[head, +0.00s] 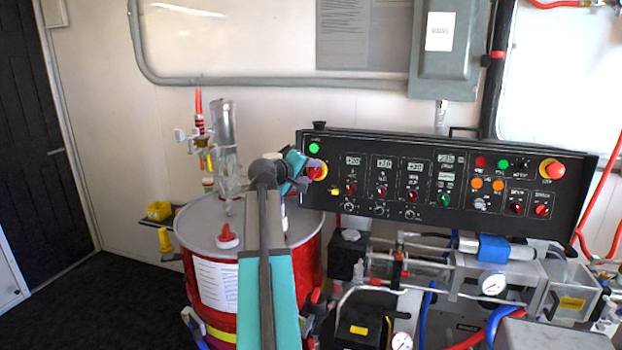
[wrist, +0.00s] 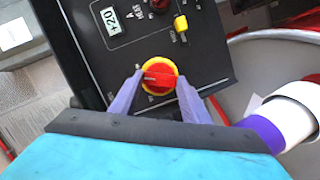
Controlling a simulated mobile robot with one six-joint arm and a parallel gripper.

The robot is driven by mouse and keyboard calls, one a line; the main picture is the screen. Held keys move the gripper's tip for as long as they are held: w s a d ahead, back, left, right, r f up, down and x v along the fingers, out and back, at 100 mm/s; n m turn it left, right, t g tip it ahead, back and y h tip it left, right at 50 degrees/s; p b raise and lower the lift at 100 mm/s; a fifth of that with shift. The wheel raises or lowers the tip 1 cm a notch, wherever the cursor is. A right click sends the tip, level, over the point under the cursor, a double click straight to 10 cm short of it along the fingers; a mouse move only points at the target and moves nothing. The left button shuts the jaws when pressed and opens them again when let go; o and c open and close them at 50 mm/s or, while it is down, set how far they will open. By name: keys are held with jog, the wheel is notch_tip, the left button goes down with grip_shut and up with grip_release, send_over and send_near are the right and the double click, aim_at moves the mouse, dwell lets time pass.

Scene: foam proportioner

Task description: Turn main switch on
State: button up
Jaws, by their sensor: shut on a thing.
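The main switch (wrist: 158,73) is a red rotary knob on a yellow ring, set in the black control panel (head: 440,215). In the wrist view its red handle lies about level, with a white mark at its left end. My gripper (wrist: 160,82) has its two purple fingers on either side of the knob and is shut on it. In the head view the main switch (head: 317,170) sits at the panel's left end, partly covered by my gripper (head: 306,172).
A green lamp (head: 314,148) is just above the switch. A yellow switch (wrist: 180,23) is near it in the wrist view. A red and yellow emergency stop (head: 551,170) is at the panel's far right. A red drum (head: 312,250) stands below, behind my arm.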

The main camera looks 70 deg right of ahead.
jog(key=shift+a+f+m+t+y+b, duration=0.15)
jog(key=shift+m+t+y+b, duration=0.3)
jog(key=shift+m, duration=0.95)
jog(key=o, duration=1)
jog(key=shift+o, duration=0.2)
jog(key=shift+a+r, duration=0.1)
jog(key=shift+r, duration=0.15)
jog(key=b+v, duration=0.2)
jog(key=v, duration=1.1)
jog(key=shift+a, duration=0.25)
jog(key=shift+f, duration=0.15)
